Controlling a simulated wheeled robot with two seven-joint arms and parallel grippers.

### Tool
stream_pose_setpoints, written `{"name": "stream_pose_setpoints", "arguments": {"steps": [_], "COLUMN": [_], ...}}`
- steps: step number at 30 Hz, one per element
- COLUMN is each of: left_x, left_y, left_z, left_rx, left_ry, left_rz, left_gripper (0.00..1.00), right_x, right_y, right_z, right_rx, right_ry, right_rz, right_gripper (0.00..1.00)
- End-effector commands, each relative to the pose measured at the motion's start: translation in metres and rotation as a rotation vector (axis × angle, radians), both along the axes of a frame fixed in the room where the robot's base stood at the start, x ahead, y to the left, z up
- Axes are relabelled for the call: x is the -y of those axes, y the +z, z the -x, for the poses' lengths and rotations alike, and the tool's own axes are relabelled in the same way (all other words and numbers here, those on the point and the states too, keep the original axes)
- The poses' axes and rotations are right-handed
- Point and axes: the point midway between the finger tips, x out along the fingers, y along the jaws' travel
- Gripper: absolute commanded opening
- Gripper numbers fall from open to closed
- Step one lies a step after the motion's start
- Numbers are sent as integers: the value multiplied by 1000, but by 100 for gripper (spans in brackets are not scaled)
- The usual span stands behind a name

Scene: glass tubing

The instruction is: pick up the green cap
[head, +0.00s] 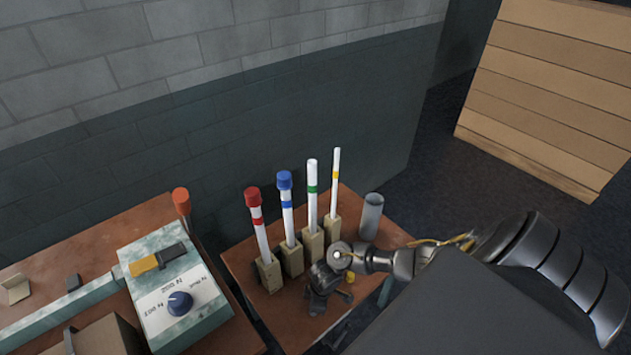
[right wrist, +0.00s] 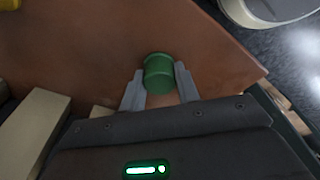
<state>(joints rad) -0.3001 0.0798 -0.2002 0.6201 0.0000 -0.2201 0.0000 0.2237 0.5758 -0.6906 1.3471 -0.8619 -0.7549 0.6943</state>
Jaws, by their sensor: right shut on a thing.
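The green cap (right wrist: 158,76) is between the two fingers of my right gripper (right wrist: 160,80) in the right wrist view, with the brown table top behind it. The fingers are shut on its sides. In the head view my right gripper (head: 322,288) is low over the small table, in front of the tube blocks, and hides the cap. The white tube with a green band (head: 312,190) stands in a wooden block with no cap on its top. My left gripper is not in view.
Tubes with a red cap (head: 252,197) and a blue cap (head: 284,180), and an uncapped yellow-banded tube (head: 335,180), stand in blocks beside it. A yellow cap (head: 349,298) lies near my right gripper. A grey cylinder (head: 371,218) stands at the table's right.

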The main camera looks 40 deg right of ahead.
Motion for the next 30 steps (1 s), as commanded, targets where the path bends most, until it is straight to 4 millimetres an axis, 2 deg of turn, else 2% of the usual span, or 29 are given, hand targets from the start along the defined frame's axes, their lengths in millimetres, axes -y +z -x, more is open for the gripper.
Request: {"name": "stream_pose_setpoints", "arguments": {"steps": [7, 12, 20, 24, 30], "left_x": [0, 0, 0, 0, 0], "left_y": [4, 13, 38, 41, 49], "left_z": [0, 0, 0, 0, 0], "left_rx": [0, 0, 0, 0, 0], "left_ry": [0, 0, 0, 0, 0], "left_rz": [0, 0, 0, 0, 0], "left_gripper": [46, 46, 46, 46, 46], "right_x": [0, -1, -29, -48, -65], "right_y": [10, 38, 100, 110, 125], "right_z": [0, 2, 46, 78, 106], "right_rx": [0, 1, 1, -2, -2], "right_ry": [2, 3, 5, 4, 2], "right_rz": [-1, -2, -3, -4, -2], "right_gripper": [11, 11, 11, 11, 11]}}
